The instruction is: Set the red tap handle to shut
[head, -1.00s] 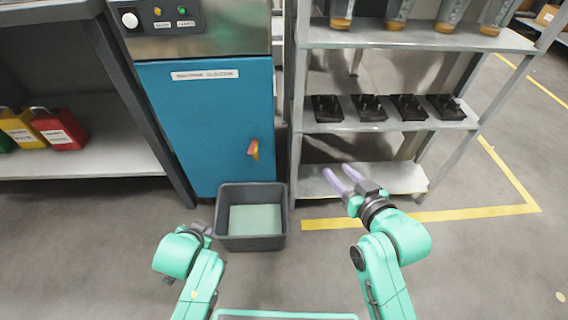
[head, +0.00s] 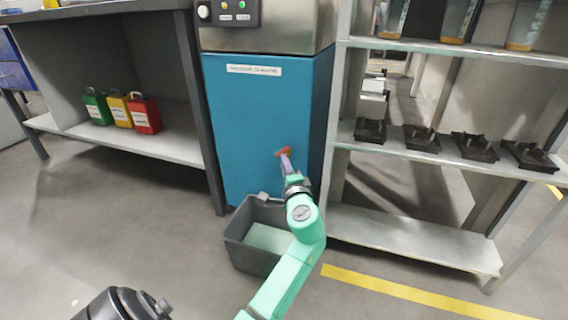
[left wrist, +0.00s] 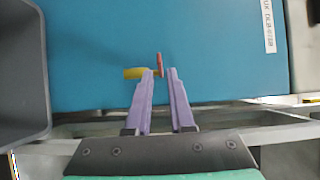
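The red tap handle (head: 283,152) sits low on the front of the blue cabinet (head: 255,115), partly hidden by my left gripper in the head view. In the left wrist view the red handle (left wrist: 159,64) shows end-on as a short bar, set across the yellow tap body (left wrist: 136,73), which points towards the bin. My left gripper (head: 286,162) reaches up to the tap. In the wrist view its purple fingers (left wrist: 160,73) are open, with the handle in line with the gap at their tips. I cannot tell whether they touch it. My right gripper is out of view.
A grey bin (head: 246,257) stands on the floor below the tap. A shelf rack (head: 415,237) with black parts stands close on the right. Red, yellow and green canisters (head: 144,115) stand on a low shelf at the left.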

